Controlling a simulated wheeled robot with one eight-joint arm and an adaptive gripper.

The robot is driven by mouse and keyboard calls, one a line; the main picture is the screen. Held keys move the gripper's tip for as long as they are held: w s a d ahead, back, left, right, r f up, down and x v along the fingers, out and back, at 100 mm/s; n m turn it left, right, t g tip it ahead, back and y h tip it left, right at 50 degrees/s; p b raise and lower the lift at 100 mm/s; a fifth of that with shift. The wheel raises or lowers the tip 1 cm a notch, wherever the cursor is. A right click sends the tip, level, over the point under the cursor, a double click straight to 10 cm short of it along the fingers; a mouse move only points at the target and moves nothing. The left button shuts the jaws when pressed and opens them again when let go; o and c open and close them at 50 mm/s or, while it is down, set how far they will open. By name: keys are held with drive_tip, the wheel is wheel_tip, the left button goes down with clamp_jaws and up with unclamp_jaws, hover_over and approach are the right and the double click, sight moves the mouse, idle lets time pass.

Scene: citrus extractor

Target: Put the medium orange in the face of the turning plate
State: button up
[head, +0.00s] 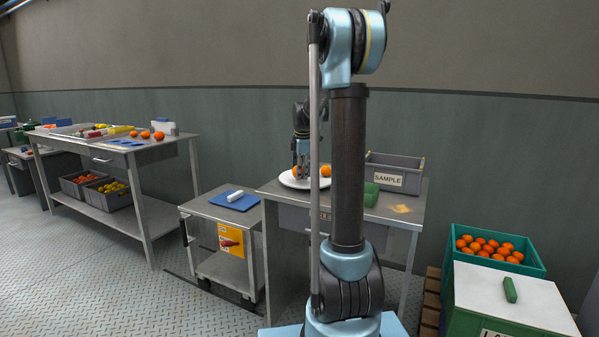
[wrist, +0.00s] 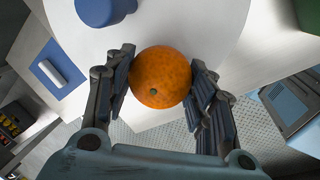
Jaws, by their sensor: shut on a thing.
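An orange (wrist: 160,77) is between the two fingers of my gripper (wrist: 163,62), which is shut on it. In the wrist view, the white round plate (wrist: 185,22) spreads out behind the orange. In the head view, my gripper (head: 301,163) is low over the white plate (head: 290,182) on the steel table, with the held orange (head: 296,172) partly hidden by the fingers. I cannot tell whether the held orange touches the plate.
A blue round piece (wrist: 104,8) stands at the plate in the wrist view. A grey SAMPLE bin (head: 394,174) and a green block (head: 371,195) are right of the plate. A lower cart with a blue board (head: 234,202) stands left. A crate of oranges (head: 495,250) is at right.

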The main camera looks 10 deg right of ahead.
drive_tip(key=shift+f, duration=0.7)
drive_tip(key=o, duration=1.2)
drive_tip(key=v, duration=1.1)
drive_tip(key=shift+r, duration=0.35)
drive_tip(key=shift+s, duration=0.1)
